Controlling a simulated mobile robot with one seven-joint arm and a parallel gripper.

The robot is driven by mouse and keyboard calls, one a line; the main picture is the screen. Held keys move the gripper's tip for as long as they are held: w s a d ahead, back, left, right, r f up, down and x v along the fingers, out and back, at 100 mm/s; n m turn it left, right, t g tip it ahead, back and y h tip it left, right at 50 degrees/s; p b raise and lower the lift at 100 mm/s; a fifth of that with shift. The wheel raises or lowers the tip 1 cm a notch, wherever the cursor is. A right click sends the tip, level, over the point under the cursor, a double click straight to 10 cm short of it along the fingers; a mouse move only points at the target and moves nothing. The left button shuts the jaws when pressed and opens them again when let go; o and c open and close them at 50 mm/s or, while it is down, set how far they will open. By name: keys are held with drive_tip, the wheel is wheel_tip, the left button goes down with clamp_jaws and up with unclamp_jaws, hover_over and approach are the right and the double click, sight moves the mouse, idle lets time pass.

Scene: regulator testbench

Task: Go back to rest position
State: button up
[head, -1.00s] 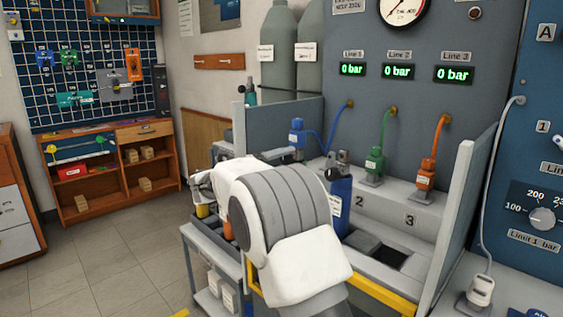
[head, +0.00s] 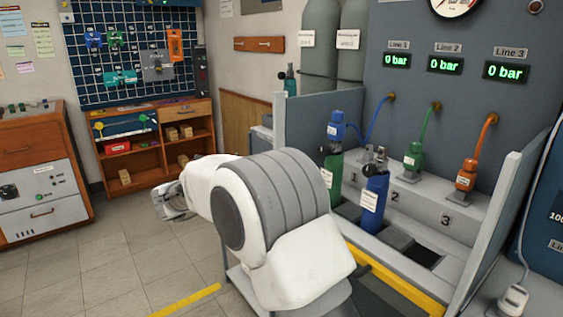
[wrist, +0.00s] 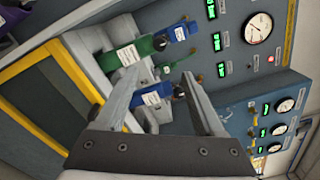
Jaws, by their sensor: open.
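My gripper (head: 170,203) is at the left of my white arm in the head view, out over the floor and apart from the testbench. In the wrist view my gripper (wrist: 160,68) has its two fingers spread with nothing held between them. A green cylinder (head: 333,178) stands in the bench at the left place, beneath a blue connector (head: 337,130). A blue cylinder (head: 374,200) stands to its right. Both also show in the wrist view, the green one (wrist: 128,53) and the blue one (wrist: 153,96), beyond the fingers. My arm hides the bench's lower left.
The testbench (head: 445,190) is at the right, with a yellow front edge (head: 395,280) and side panels. A wooden shelf (head: 160,150) stands at the back left. The tiled floor (head: 120,245) at left is clear.

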drive_tip(key=shift+s+a, duration=0.15)
drive_tip(key=shift+a, duration=0.05)
